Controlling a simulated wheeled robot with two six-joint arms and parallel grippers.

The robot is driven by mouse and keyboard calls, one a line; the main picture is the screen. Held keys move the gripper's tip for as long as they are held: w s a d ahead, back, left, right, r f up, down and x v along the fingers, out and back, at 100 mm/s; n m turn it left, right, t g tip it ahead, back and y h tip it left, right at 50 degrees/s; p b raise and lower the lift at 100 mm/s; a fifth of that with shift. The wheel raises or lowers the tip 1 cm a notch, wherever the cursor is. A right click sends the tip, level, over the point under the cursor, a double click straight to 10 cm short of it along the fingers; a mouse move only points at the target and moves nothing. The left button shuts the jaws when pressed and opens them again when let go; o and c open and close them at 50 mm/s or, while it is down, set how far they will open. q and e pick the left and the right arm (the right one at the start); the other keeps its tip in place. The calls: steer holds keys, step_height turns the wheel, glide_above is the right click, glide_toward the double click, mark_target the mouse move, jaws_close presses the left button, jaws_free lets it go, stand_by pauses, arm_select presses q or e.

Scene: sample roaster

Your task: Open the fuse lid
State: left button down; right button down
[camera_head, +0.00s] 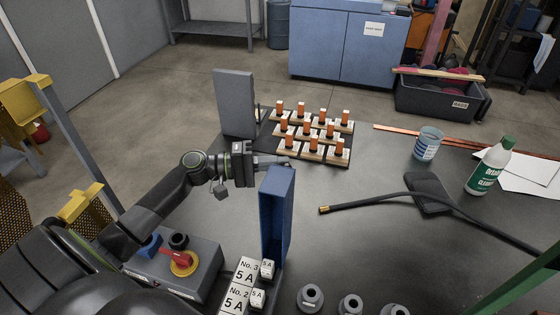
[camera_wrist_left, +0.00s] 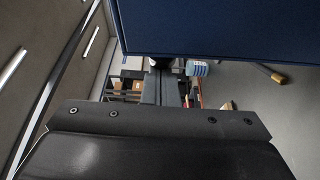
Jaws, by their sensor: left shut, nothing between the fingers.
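A blue lid-like panel (camera_head: 277,215) stands upright on the dark table, on its edge beside white fuse blocks (camera_head: 240,283) marked "No. 3 5 A" and "No. 2 5 A". I take it for the fuse lid; its hinge is not clear. My left gripper (camera_head: 273,161) is shut and empty at the panel's top far end, very close to it; I cannot tell whether they touch. In the left wrist view the panel (camera_wrist_left: 220,30) fills the top right, beyond the left gripper (camera_wrist_left: 160,88). My right gripper is not in view.
A grey box with a red rotary switch (camera_head: 180,259) stands left of the panel. Behind are a grey upright plate (camera_head: 235,103) and a rack of orange-topped pieces (camera_head: 311,150). A black cable (camera_head: 380,199) lies right. Round grey knobs (camera_head: 311,297) stand at the front.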

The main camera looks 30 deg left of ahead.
arm_select(q)
steer(key=shift+s+d+r+m, duration=0.2)
steer(key=shift+s+r, duration=0.1)
steer(key=shift+s, duration=0.2)
steer(key=shift+s+d+r+m, duration=0.1)
steer(key=shift+s+r+m, duration=0.15)
steer(key=shift+s, duration=0.25)
steer(key=p+v, duration=0.3)
steer(key=v, duration=1.4)
steer(key=shift+a+f, duration=0.25)
steer(key=shift+s, duration=0.2)
